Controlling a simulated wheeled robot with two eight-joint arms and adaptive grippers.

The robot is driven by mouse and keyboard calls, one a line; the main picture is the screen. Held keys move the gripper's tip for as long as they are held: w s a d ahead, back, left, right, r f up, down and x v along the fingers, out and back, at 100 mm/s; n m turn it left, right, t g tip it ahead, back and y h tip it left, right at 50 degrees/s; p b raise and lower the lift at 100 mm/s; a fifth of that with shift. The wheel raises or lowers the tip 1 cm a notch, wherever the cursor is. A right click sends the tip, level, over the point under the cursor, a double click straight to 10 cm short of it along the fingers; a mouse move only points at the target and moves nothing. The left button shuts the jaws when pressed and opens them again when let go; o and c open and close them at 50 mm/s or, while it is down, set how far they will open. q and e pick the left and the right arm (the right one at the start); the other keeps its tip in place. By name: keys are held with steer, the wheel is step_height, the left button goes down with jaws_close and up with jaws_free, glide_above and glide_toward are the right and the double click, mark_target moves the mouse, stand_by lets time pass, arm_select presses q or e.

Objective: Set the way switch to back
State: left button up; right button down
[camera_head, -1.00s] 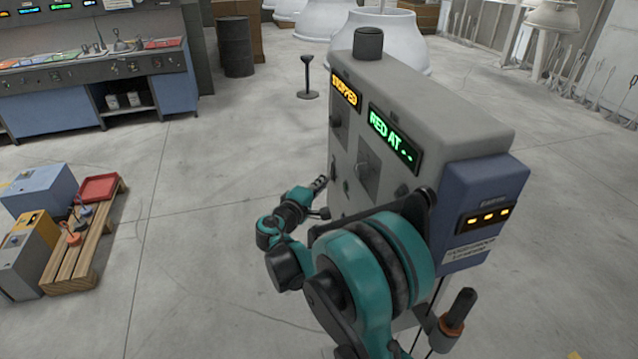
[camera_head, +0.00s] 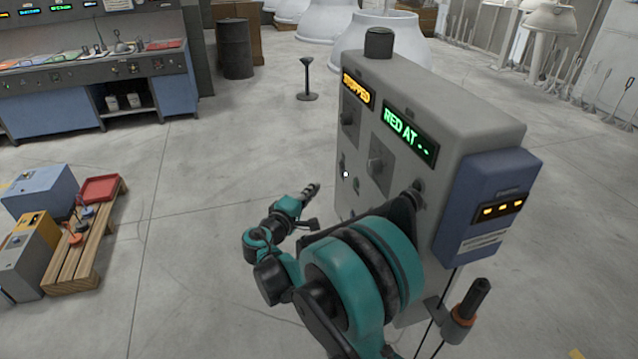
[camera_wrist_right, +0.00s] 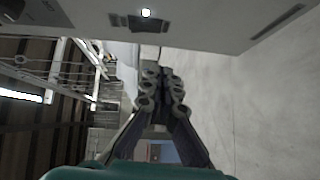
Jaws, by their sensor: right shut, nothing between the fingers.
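The grey control cabinet (camera_head: 450,110) stands at right in the head view. No label is legible, so I cannot tell which is the way switch. A white lit dot (camera_head: 346,174) shows low on the front; a similar white dot (camera_wrist_right: 146,12) shows at a dark fitting in the right wrist view. My right gripper (camera_head: 313,189) is shut and empty, a little left of the panel and apart from it. My left gripper is out of view.
The displays read STOPPED (camera_head: 357,88) and RED AT -- (camera_head: 408,133). A blue box (camera_head: 484,212) is on the cabinet's right side. A pallet (camera_head: 88,245) with a red tray stands at left. A small stand (camera_head: 307,80) is behind. Floor left of the cabinet is clear.

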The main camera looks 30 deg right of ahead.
steer(key=p+v, duration=0.1)
steer(key=v, duration=0.5)
steer(key=shift+s+f, duration=0.3)
steer(key=shift+f, duration=0.3)
